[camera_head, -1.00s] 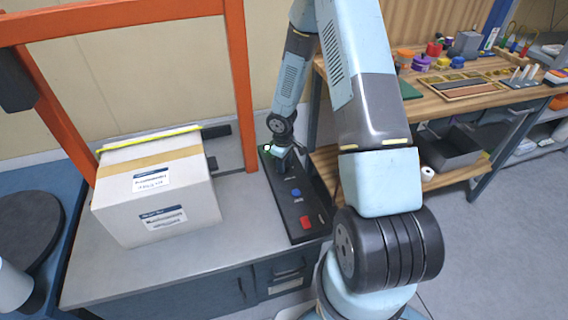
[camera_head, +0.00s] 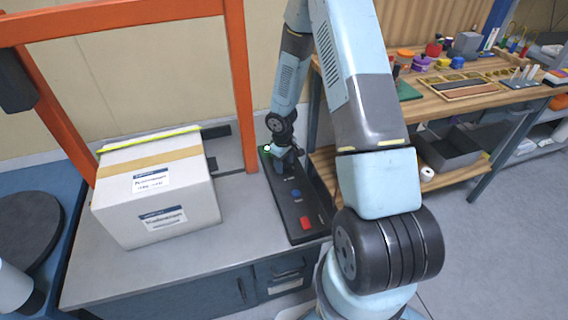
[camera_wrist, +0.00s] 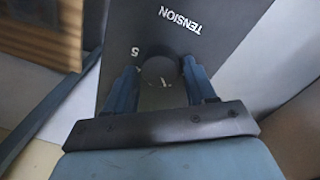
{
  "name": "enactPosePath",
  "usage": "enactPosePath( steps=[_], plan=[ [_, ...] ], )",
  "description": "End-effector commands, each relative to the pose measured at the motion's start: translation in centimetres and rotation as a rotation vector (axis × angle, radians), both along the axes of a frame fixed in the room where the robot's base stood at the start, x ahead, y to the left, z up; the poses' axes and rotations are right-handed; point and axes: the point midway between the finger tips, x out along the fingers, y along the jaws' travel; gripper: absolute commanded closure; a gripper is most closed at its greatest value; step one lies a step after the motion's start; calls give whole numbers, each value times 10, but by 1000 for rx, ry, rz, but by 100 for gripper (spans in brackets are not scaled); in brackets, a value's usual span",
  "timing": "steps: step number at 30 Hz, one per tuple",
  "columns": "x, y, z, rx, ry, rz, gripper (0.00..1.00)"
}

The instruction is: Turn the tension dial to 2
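The dark control panel (camera_head: 307,213) lies on the grey bench, right of the orange frame. In the wrist view its face (camera_wrist: 205,48) carries the word TENSION, upside down, and a 5. The round dark tension dial (camera_wrist: 160,69) sits between the two blue fingers of my gripper (camera_wrist: 160,75). The fingers stand apart, one on each side of the dial; narrow gaps seem to show, and I cannot tell if either touches it. A pale mark like a 1 shows near the dial. In the head view my gripper (camera_head: 286,168) is over the panel's far end and hides the dial.
A taped cardboard box (camera_head: 155,195) stands left, under the orange frame (camera_head: 240,85). A wooden workbench (camera_head: 440,102) with small parts is at the right.

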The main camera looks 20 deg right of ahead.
Motion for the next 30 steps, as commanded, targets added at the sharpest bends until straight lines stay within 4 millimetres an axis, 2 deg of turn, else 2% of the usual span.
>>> enactPosePath(
  steps=[4,11,16,20,30],
  plan=[
    [-1,0,0,0,1,1,31],
    [-1,0,0,0,2,1,31],
    [-1,1,10,2,1,-1,31],
    [-2,1,28,1,1,-1,31],
    [-3,4,89,0,-1,-2,31]
  ],
)
